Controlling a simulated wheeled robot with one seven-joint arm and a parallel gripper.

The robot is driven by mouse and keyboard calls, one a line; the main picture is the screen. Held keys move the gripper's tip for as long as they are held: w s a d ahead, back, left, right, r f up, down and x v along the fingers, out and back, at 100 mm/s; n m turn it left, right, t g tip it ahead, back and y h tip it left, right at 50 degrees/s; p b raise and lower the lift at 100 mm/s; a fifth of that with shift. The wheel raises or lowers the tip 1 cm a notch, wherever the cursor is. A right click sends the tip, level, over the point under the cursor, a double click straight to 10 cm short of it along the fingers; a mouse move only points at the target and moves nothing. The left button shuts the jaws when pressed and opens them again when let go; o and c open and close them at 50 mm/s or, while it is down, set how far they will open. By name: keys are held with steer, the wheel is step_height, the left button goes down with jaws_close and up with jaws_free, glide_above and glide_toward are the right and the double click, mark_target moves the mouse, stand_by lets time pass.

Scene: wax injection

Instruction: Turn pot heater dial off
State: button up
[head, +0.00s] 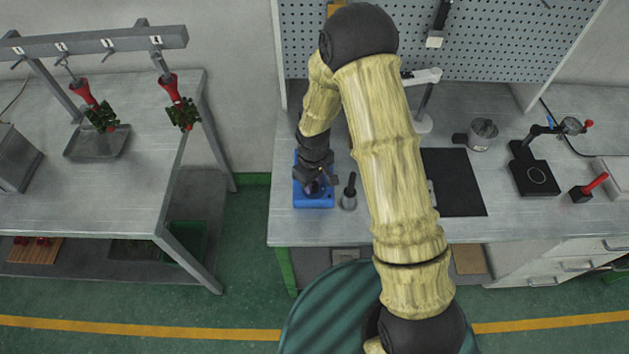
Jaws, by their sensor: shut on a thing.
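The blue pot heater (300,197) sits on the workbench near its left front, partly covered by my gripper. My gripper (315,188) points down at the heater's front and is shut on the pot heater dial. The dial is mostly hidden by the fingers, so its setting cannot be read. My arm comes down to the heater from above.
A small metal cup with a black-handled tool (349,192) stands close to the right of the heater. A black mat (460,182), a metal pot (483,134) and a black stand (535,175) are farther right. Another metal table (90,190) is at left.

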steer(key=o, duration=1)
steer(key=shift+c, duration=0.2)
step_height(320, 180, up, 17)
steer(key=b, duration=0.1)
steer(key=shift+r, duration=0.2)
steer(key=s+d+r+m+t, duration=0.2)
steer(key=s+d+m, duration=0.6)
steer(key=s+d, duration=0.4)
steer(key=shift+s+d+r+m+t, duration=0.3)
steer(key=shift+s+d+m, duration=0.1)
steer(key=shift+d, duration=0.3)
